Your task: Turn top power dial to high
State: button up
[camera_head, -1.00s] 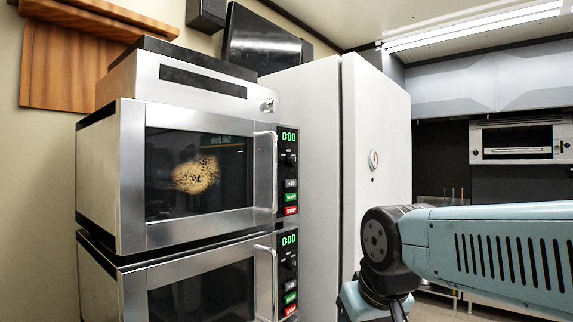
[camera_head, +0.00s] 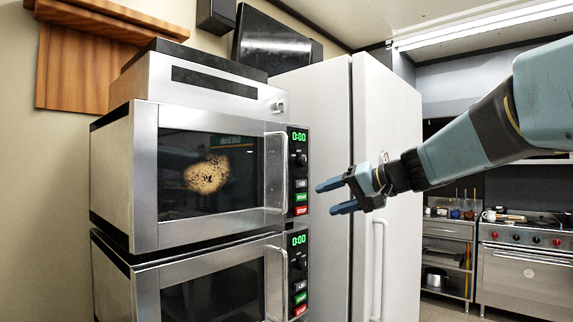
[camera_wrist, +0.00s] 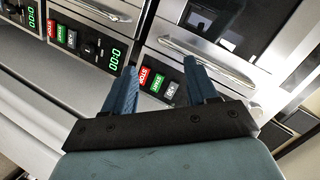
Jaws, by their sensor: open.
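The upper microwave (camera_head: 210,165) is shut, with a flat brown food item (camera_head: 206,175) seen behind its glass. Its control panel shows a green 0:00, a small black dial (camera_head: 299,160) below the display, and +30, START and STOP buttons. My gripper (camera_head: 325,198) is open and empty to the right of that panel, its blue fingers pointing left and apart from it. In the wrist view the fingers (camera_wrist: 160,85) frame a panel with red STOP (camera_wrist: 150,77) and green START buttons; no dial shows clearly between them.
A second microwave (camera_head: 215,290) with a similar panel sits directly below. Bar handles (camera_head: 275,170) stand out left of the panels. A tall white cabinet (camera_head: 385,130) is behind my gripper. A stove (camera_head: 530,265) and a shelf rack (camera_head: 447,250) stand at the right back.

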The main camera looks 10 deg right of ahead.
aim_at(305, 163)
jog(key=w+d+r+m+t+y, duration=0.1)
jog(key=w+d+r+t, duration=0.3)
jog(key=w+d+r, duration=0.3)
jog(key=x, duration=0.4)
jog(key=r+x, duration=0.1)
jog(key=x, duration=0.8)
jog(key=shift+w+a+r, duration=0.1)
jog(key=shift+a+r, duration=0.05)
jog(key=shift+r, duration=0.05)
jog(key=shift+c, duration=0.5)
jog(key=c, duration=0.9)
jog(key=shift+a, duration=0.15)
jog(key=shift+c, duration=0.2)
